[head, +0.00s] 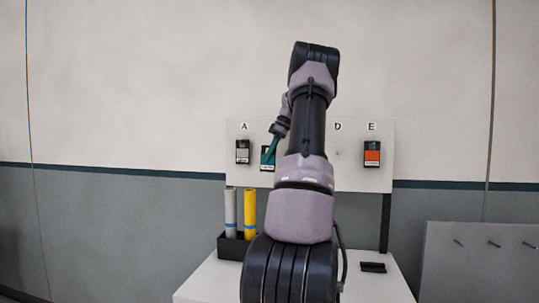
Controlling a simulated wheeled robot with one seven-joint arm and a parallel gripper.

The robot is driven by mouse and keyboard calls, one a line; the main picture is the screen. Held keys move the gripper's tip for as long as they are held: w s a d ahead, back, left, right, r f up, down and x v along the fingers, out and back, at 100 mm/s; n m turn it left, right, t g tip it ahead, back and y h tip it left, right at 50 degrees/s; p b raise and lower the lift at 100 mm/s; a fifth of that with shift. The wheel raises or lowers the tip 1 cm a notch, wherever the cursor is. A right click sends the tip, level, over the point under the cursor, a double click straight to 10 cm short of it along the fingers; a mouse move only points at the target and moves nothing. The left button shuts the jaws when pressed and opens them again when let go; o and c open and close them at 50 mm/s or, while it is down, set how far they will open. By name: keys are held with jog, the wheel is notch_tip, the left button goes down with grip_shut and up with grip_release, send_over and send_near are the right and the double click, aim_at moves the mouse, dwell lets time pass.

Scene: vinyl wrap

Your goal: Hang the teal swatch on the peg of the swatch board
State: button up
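My gripper (275,142) is small in the head view, in front of the swatch board (356,183), left of my raised arm. A narrow teal piece slants down-left from it and overlaps a dark card with a pale lower part (267,166) between the grey and orange swatches. I cannot tell whether the teal piece and this card are one swatch. The fingertips are too small to show whether they are open or shut, or whether they touch the card. A small bare peg (338,153) shows under letter D. My arm hides the middle of the board, including any letters between A and D.
A grey swatch (242,152) hangs under A and an orange swatch (372,154) under E. Grey (230,213) and yellow (250,213) rolls stand in a black holder (231,247) on the white table (205,285). A small black object (373,267) lies at right. A grey panel (480,265) with pegs stands farther right.

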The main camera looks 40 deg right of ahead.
aim_at(273, 155)
jog(key=o, duration=0.4)
jog(key=d, duration=0.1)
jog(key=w+d, duration=0.1)
jog(key=d+h, duration=0.1)
jog(key=shift+w+f+t, duration=0.15)
jog(key=shift+w+t, duration=0.1)
jog(key=shift+t, duration=0.15)
jog(key=shift+o, duration=0.2)
jog(key=s+a+v, duration=0.1)
jog(key=v, duration=0.9)
jog(key=s+a+r+m+h, duration=0.1)
jog(key=s+a+m, duration=0.15)
jog(key=a, duration=1.15)
jog(key=s+a+r+m+h, duration=0.1)
jog(key=s+a+r+m, duration=0.15)
jog(key=a, duration=1.25)
jog(key=s+a+f+m+t, duration=0.1)
jog(key=s+a+f+m, duration=0.2)
jog(key=s, duration=0.6)
jog(key=s+a+f+m+t+y, duration=0.1)
jog(key=s+a+f+m+t, duration=0.1)
jog(key=s+a+f, duration=0.6)
jog(key=shift+s+a+m+t, duration=0.3)
jog(key=shift+s+a+m, duration=0.3)
jog(key=shift+a+m, duration=0.35)
